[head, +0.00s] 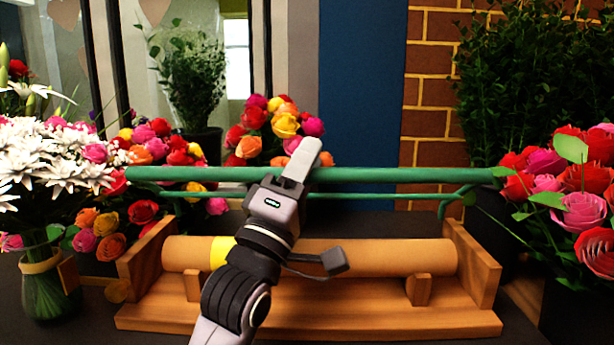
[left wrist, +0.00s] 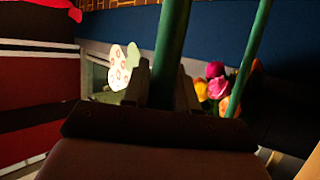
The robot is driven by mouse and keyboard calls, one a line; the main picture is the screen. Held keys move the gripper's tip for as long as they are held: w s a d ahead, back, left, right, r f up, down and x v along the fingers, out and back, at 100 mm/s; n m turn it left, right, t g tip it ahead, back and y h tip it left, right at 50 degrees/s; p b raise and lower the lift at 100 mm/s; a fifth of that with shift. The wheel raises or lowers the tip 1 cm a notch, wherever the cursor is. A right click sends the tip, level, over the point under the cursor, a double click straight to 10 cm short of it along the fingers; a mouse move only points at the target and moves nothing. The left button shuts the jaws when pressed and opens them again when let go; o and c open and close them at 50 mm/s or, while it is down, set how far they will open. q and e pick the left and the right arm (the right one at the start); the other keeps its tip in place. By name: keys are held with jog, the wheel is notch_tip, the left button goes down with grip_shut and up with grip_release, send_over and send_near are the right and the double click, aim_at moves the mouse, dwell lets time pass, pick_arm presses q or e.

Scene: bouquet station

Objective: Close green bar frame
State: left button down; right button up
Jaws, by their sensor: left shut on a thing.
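The green bar frame (head: 400,175) spans the head view above a wooden stand (head: 330,314). It has a thick upper bar and a thinner bar below it, joined by a bent piece at the right. The frame is raised above the paper roll (head: 370,257) lying in the stand. My left gripper (head: 301,160) is shut on the thick bar, near its middle. In the left wrist view the thick bar (left wrist: 172,45) runs between the fingers, and the thin bar (left wrist: 250,60) passes to the right of them. My right gripper is not in view.
A glass vase (head: 48,290) with white flowers stands at the left. Red and pink roses (head: 570,190) stand close to the frame's right end. More roses (head: 275,125) are behind the bar. A brick wall (head: 430,75) and blue panel (head: 362,90) are at the back.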

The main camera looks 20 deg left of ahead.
pick_arm(q)
jog(key=s+d+f+m+h+b, duration=0.1)
jog(key=s+f+b, duration=0.2)
jog(key=f, duration=0.6)
jog(key=shift+s+d+f+t+h+b, duration=0.2)
jog(key=shift+s+d+t+h+b, duration=0.15)
jog(key=shift+s, duration=0.8)
jog(key=c, duration=1.2)
grip_release()
jog(key=shift+o, duration=1.2)
jog(key=shift+s, duration=0.25)
jog(key=shift+w, duration=0.1)
